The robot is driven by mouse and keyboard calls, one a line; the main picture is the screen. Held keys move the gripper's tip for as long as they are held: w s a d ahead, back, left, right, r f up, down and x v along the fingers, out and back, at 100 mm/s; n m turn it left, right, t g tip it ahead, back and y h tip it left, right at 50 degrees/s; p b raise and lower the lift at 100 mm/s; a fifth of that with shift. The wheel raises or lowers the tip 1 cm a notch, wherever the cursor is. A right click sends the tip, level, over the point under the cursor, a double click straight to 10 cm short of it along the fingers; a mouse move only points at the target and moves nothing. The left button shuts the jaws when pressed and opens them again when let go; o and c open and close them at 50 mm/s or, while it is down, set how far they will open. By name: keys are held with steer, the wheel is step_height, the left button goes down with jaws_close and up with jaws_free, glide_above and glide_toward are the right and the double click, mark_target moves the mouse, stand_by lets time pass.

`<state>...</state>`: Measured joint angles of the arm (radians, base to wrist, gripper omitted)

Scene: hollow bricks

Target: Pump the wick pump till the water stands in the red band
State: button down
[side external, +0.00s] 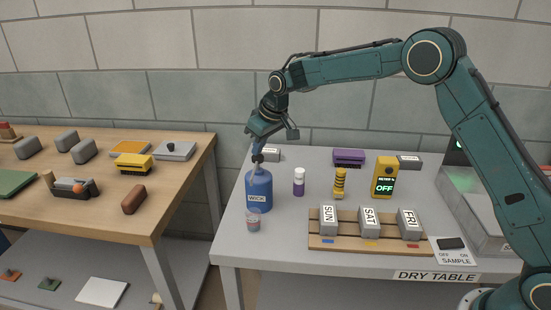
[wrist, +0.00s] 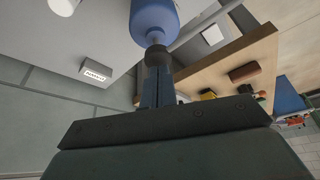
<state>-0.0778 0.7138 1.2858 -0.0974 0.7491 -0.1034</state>
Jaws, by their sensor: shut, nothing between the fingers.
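The wick pump is a blue bottle labelled WICK (side external: 258,196) standing upright at the left of the dry table, with a dark pump head on top. In the wrist view the blue bottle (wrist: 155,17) shows at the top, its pump head just beyond my fingertips. My gripper (side external: 257,150) points down over the pump head, shut with nothing between its fingers; whether the tips touch the head I cannot tell. A small clear cup (side external: 253,221) with a reddish tint stands in front of the bottle. Its water level and band are too small to read.
Right of the bottle stand a white-and-purple bottle (side external: 299,183), a yellow-and-black object (side external: 340,184) and a yellow meter reading OFF (side external: 384,178). A wooden rack (side external: 322,241) holds grey bricks marked SUN, SAT and FRI. A wooden table (side external: 100,210) with several objects is at left.

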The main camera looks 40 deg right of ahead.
steer(key=shift+r, duration=2.55)
step_height(320, 180, up, 2)
steer(key=shift+r, duration=0.2)
steer(key=shift+f, duration=0.15)
steer(key=shift+f, duration=3.15)
steer(key=shift+f, duration=1.5)
steer(key=shift+r, duration=3.6)
